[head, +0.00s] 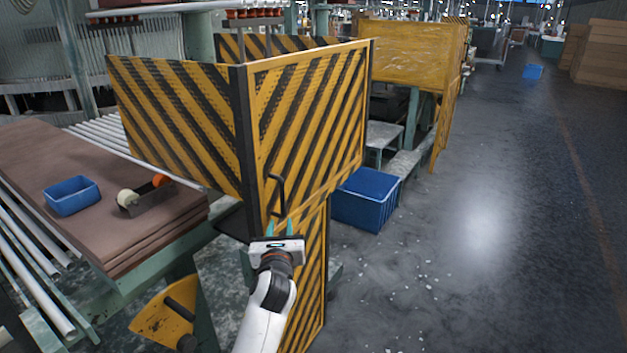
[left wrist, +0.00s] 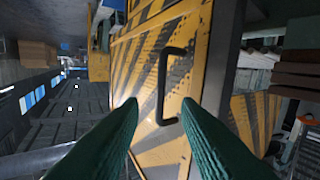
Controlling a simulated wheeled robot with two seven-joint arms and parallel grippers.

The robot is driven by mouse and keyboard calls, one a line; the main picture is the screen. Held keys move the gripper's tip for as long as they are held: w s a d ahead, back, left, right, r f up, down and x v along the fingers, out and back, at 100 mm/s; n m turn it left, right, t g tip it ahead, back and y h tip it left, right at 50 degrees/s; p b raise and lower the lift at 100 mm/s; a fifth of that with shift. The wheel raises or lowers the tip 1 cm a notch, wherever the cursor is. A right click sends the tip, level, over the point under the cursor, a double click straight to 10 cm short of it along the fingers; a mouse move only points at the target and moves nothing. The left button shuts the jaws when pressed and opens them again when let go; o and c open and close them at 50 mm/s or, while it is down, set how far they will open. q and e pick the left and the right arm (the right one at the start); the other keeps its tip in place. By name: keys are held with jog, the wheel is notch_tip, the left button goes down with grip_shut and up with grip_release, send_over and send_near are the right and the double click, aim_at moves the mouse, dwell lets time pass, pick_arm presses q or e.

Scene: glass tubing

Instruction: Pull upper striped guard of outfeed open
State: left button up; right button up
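The upper striped guard (head: 310,125) is a yellow and black panel on the outfeed, standing upright and looking closed against the corner post (head: 243,140). Its dark bar handle (head: 277,194) sits at the panel's lower left. My left gripper (head: 279,228) is just below the handle, with its green fingers apart. In the left wrist view the open fingers (left wrist: 160,110) point at the panel, and the handle (left wrist: 163,88) shows between and beyond their tips. I see no contact with it. My right gripper is not in view.
A lower striped panel (head: 313,265) stands below the guard. A blue crate (head: 366,199) is on the floor just right of it. A brown-topped table (head: 60,150) with a blue bin (head: 71,196) and a tape dispenser (head: 146,198) is at left. The floor at right (head: 500,240) is mostly clear.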

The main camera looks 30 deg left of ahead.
aim_at(282, 194)
pick_arm(q)
jog(key=shift+m+y, duration=0.3)
jog(key=x, duration=0.4)
jog(key=r+x, duration=0.1)
jog(key=x, duration=0.3)
jog(key=r+p+x, duration=0.1)
jog(key=x, duration=0.3)
jog(key=shift+r, duration=0.1)
jog(key=shift+c, duration=0.5)
jog(key=shift+s, duration=0.1)
grip_shut()
